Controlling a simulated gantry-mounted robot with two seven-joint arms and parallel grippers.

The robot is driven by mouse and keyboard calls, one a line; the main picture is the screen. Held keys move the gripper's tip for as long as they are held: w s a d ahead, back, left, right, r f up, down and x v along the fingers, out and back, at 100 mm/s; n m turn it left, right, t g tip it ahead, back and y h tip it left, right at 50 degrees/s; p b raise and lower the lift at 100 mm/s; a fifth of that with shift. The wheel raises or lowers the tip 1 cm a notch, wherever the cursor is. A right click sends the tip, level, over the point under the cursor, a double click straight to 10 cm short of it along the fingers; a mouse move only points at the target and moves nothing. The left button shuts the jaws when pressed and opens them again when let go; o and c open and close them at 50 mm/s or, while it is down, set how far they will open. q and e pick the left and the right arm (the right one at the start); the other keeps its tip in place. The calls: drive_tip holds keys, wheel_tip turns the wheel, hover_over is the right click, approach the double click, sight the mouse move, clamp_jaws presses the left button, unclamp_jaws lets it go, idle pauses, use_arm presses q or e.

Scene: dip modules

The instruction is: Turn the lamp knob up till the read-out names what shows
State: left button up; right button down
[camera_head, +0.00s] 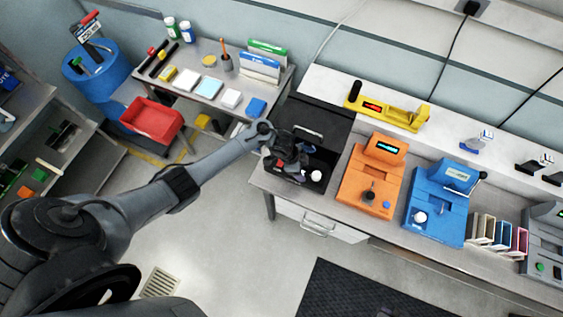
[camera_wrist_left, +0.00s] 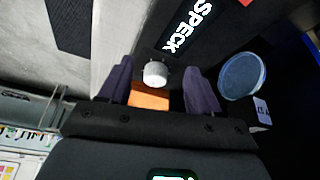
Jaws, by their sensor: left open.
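The black lamp unit (camera_head: 327,158) stands at the left end of the bench. In the left wrist view its read-out (camera_wrist_left: 187,27) shows the word SPECK in white letters. A round, pale blue window (camera_wrist_left: 242,76) sits to the right of the knob. The light grey knob (camera_wrist_left: 156,73) stands between the fingertips of my left gripper (camera_wrist_left: 158,85), with a visible gap on each side. My right gripper is not in view.
An orange module (camera_head: 358,203) and a blue module (camera_head: 433,222) stand to the right on the bench. A yellow module (camera_head: 405,117) is on the shelf behind. A red bin (camera_head: 152,119) stands at the left.

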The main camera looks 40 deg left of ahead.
use_arm(q)
drive_tip(key=s+a, duration=0.1)
drive_tip(key=a, duration=0.1)
drive_tip(key=s+a, duration=0.1)
drive_tip(key=a, duration=0.1)
drive_tip(key=s+a, duration=0.2)
drive_tip(key=shift+s+a+b, duration=0.1)
drive_tip(key=shift+a+b, duration=0.1)
drive_tip(key=shift+b, duration=0.15)
drive_tip(key=shift+d, duration=0.1)
